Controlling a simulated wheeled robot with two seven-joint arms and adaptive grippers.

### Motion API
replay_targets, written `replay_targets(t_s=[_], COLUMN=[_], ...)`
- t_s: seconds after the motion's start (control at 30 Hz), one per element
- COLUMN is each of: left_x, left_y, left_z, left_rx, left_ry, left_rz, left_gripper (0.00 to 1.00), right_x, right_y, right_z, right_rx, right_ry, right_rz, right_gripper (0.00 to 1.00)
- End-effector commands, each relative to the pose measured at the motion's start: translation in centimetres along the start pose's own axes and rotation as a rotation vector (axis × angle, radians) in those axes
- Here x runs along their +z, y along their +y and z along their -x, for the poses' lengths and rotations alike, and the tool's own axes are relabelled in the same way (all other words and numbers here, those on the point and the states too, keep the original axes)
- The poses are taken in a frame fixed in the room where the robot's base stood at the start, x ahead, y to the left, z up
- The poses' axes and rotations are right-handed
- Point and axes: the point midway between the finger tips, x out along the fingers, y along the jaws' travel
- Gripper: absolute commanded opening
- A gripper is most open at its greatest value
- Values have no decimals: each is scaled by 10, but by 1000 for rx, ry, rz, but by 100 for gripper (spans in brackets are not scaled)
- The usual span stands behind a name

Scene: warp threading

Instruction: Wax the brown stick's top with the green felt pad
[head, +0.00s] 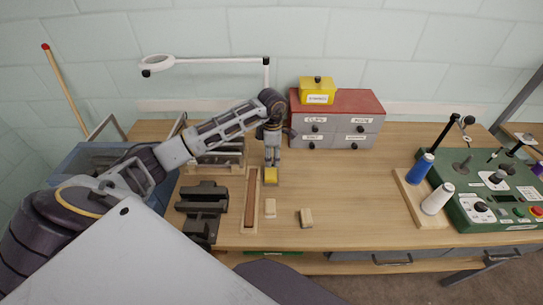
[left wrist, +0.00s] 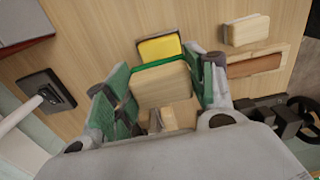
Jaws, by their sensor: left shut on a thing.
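The brown stick (head: 251,199) lies in a pale wooden tray (head: 236,229) left of the table's middle. It also shows in the left wrist view (left wrist: 256,64). My left gripper (head: 271,158) points down beyond the stick's far right end. It is shut on a wooden block with a green felt edge, the green felt pad (left wrist: 162,84), between its fingers. A yellow block of wax (head: 271,176) is right by the fingertips. In the left wrist view the wax (left wrist: 158,47) lies just past the felt; I cannot tell whether they touch. My right gripper is not in view.
Two other wooden blocks (head: 270,208) (head: 306,217) lie right of the tray. Dark grey holders (head: 203,205) stand left of it. A red-topped drawer box (head: 338,115) stands behind. Blue and white spools (head: 420,168) and a green machine (head: 480,205) are at right. The middle right is clear.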

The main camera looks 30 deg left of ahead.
Motion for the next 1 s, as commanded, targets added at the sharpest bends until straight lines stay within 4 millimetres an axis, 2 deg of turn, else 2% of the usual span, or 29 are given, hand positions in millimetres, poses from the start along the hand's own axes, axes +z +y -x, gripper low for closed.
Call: replay_targets(t_s=[0.57, 1.0], left_x=[0, 0], left_y=[0, 0], left_z=[-1, -25], left_rx=[0, -1], left_ry=[0, 0], left_rz=[11, 11], left_gripper=[36, 36], right_x=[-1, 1], right_y=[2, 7], right_z=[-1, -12], right_rx=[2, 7], right_ry=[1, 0], right_rz=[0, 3], right_gripper=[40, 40])
